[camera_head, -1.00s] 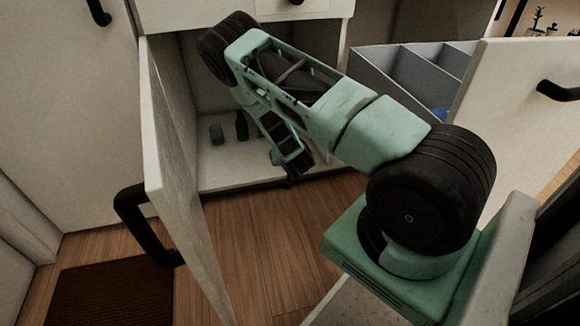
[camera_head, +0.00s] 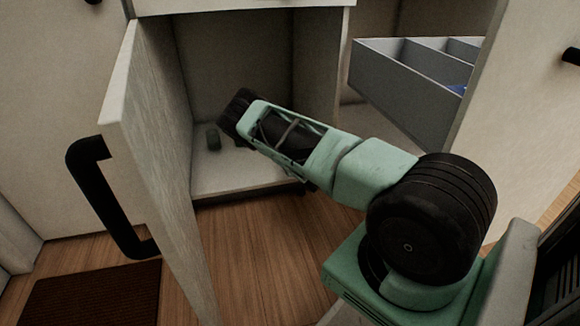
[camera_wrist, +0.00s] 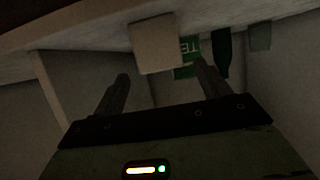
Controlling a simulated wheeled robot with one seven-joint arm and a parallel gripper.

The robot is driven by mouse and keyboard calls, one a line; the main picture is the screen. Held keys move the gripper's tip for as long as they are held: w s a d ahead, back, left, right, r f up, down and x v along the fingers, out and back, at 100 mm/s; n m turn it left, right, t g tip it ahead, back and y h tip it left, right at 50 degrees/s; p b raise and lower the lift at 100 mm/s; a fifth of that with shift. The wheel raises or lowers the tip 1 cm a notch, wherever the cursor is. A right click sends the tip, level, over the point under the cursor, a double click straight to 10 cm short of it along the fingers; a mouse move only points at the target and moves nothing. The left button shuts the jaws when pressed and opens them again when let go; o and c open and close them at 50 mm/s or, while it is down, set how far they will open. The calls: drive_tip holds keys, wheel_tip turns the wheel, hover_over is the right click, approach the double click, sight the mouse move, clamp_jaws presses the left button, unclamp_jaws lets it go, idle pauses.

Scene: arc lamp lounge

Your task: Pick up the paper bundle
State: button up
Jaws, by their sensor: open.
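In the wrist view, a pale plain block (camera_wrist: 157,43), which may be the paper bundle, stands on the cabinet floor. I cannot be sure what it is. My gripper (camera_wrist: 162,70) is open, its two dark fingers pointing toward the block. The block shows between the fingertips, toward the left, and nothing is visibly held. The wrist picture looks upside down, with the cabinet floor at the top. In the head view, my arm hides the gripper and the block.
A green lettered item (camera_wrist: 186,70), a dark bottle (camera_wrist: 223,52) and a grey object (camera_wrist: 259,36) stand near the block. The grey object also shows in the head view (camera_head: 213,138). The open cabinet door (camera_head: 150,150) is at left; an open divided drawer (camera_head: 400,85) is at right.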

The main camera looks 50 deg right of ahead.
drive_tip(key=shift+w+d+f, duration=0.25)
drive_tip(key=shift+w, duration=0.2)
drive_tip(key=b+x, duration=0.4)
drive_tip(key=shift+w+b, duration=0.2)
drive_tip(key=shift+b, duration=0.1)
drive_tip(key=shift+w+d, duration=0.25)
drive_tip(key=shift+w, duration=0.15)
drive_tip(key=shift+r, duration=0.1)
drive_tip(key=c, duration=1.2)
drive_tip(key=shift+o, duration=0.2)
